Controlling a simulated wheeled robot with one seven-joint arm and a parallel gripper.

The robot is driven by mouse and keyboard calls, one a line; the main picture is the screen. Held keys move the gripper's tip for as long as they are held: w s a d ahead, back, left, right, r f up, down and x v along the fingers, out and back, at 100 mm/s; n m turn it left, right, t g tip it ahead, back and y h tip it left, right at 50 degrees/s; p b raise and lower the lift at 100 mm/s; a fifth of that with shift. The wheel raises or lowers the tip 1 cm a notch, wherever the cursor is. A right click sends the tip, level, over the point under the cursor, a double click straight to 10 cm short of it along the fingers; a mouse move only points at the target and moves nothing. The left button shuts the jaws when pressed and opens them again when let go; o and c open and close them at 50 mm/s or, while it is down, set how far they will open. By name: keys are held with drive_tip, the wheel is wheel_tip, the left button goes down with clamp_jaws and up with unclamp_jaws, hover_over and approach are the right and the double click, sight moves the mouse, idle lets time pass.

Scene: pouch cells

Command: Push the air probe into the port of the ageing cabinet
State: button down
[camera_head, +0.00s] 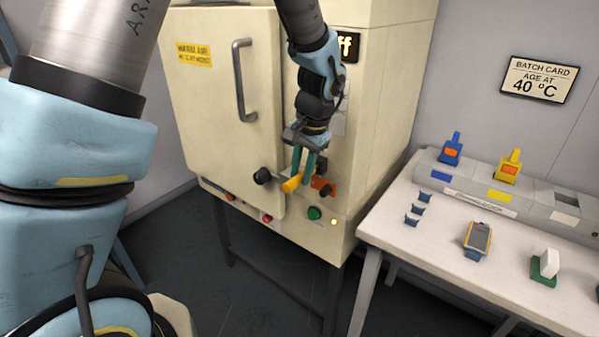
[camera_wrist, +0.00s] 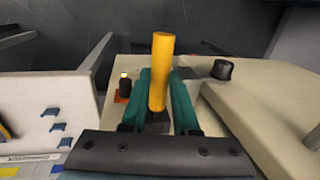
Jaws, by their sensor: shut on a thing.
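My gripper (camera_head: 304,164) is shut on the air probe (camera_head: 292,184), holding it between two green fingers close to the front of the ageing cabinet (camera_head: 212,120). In the wrist view the probe's yellow shaft (camera_wrist: 160,70) sticks out beyond the fingers of my gripper (camera_wrist: 165,112), with a dark part at its base. In the head view the yellow end points down-left, away from the cabinet front. The port is not clearly seen; the gripper covers that part of the panel. Whether the probe touches the cabinet cannot be told.
An orange plate with a dark fitting (camera_head: 323,187) is just right of the fingers. A black knob (camera_head: 262,176) is to their left, a green button (camera_head: 314,213) below. The door handle (camera_head: 244,80) juts out. A white table (camera_head: 405,225) with small items stands right.

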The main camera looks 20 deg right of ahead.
drive_tip(key=shift+w+d, duration=0.3)
drive_tip(key=shift+d, duration=0.25)
drive_tip(key=c, duration=0.6)
unclamp_jaws()
wheel_tip(320, 180, up, 11)
drive_tip(key=s+d+b, duration=0.1)
drive_tip(key=b, duration=0.1)
drive_tip(key=shift+s+f, duration=0.2)
drive_tip(key=shift+s, duration=0.2)
